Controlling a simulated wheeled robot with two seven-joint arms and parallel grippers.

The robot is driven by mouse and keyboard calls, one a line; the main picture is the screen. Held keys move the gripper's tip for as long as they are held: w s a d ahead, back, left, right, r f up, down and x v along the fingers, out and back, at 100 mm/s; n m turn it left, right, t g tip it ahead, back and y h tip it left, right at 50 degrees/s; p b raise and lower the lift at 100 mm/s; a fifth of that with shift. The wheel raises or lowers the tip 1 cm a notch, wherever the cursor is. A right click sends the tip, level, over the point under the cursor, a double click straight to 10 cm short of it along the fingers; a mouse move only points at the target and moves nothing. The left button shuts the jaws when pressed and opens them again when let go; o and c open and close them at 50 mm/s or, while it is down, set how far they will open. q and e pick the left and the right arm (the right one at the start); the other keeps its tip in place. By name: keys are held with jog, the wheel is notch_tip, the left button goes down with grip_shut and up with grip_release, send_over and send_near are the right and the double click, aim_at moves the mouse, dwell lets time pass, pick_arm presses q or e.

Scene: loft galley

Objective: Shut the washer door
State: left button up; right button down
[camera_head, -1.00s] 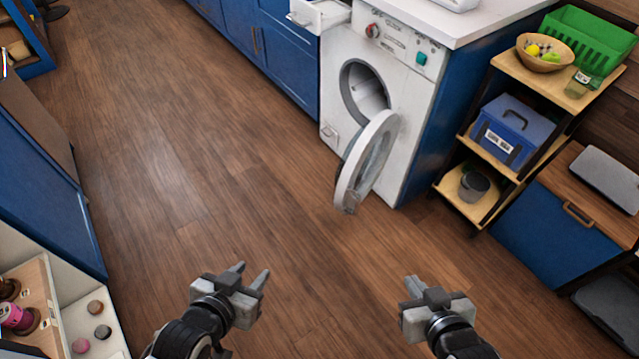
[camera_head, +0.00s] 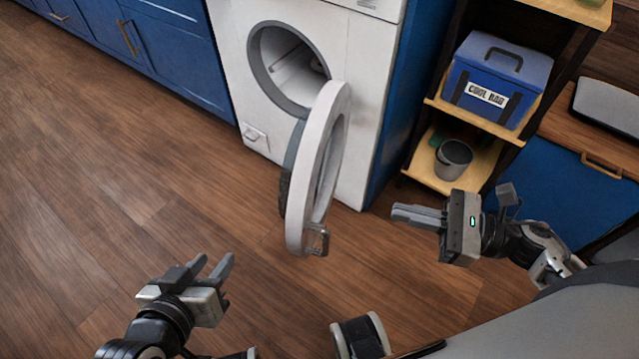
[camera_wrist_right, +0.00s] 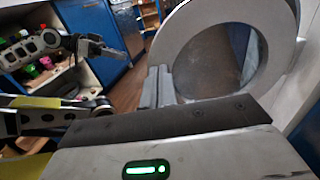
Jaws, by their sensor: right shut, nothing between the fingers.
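The white washer (camera_head: 365,100) stands at the top middle of the head view, its round drum opening (camera_head: 285,65) uncovered. Its ring-shaped door (camera_head: 335,110) is swung wide open towards me, with a metal latch (camera_head: 318,240) at its free edge. The door also fills the upper right of the right wrist view (camera_wrist_right: 185,35). My right gripper (camera_head: 395,214) is shut and empty, to the right of the door and pointing left at it; in the head view a gap shows between them. My left gripper (camera_head: 212,268) is open and empty over the floor, left of the door.
A shelf rack (camera_head: 465,185) with a blue cool bag (camera_head: 497,80) and a grey bucket (camera_head: 453,158) stands right of the washer. Blue cabinets (camera_head: 170,55) line the upper left. The wooden floor (camera_head: 110,200) left of the door is clear.

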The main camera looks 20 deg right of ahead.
aim_at(309, 190)
jog(key=x, duration=1.2)
jog(key=shift+w+a+r, duration=0.1)
jog(key=shift+a, duration=0.3)
jog(key=shift+w+a, duration=0.2)
jog(key=shift+a, duration=0.15)
